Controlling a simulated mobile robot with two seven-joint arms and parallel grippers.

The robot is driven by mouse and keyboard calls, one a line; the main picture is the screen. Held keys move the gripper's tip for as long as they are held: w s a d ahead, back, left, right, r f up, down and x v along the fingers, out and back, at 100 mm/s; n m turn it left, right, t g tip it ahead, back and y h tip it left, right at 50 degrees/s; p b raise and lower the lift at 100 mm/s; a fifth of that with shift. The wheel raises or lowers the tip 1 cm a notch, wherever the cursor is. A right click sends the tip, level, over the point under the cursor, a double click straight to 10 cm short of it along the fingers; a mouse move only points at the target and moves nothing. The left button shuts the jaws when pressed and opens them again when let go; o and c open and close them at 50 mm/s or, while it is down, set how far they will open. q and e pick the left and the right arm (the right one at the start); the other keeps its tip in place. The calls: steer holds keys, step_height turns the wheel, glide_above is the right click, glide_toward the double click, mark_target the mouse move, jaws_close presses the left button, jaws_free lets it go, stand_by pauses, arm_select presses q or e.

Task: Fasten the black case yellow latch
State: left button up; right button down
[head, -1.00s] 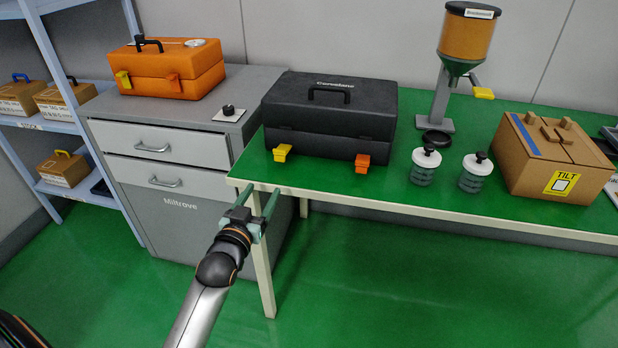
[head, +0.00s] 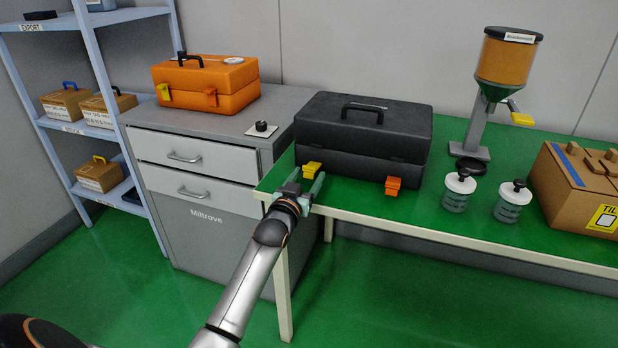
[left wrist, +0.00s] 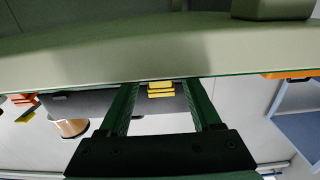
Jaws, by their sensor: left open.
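The black case (head: 360,128) stands on the green table (head: 440,202) with its lid down. Its yellow latch (head: 311,169) sits low on the left of the front face and appears to stick outward. An orange latch (head: 393,186) is on the right of the same face. My left gripper (head: 303,181) is open and empty, just in front of the yellow latch at the table's front edge. In the left wrist view the yellow latch (left wrist: 160,89) shows between the two fingers, seemingly beyond their tips. Whether they touch is unclear. My right gripper is not in view.
An orange case (head: 207,85) and a black knob (head: 261,127) are on the grey cabinet at left. A hopper (head: 508,55), two jars (head: 458,190) and a cardboard box (head: 580,180) stand right of the black case. The table edge (left wrist: 180,52) lies close to the gripper.

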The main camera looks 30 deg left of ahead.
arm_select(q)
steer(key=shift+w+a, duration=0.15)
steer(key=shift+w, duration=0.45)
steer(key=shift+c, duration=0.2)
jaws_close()
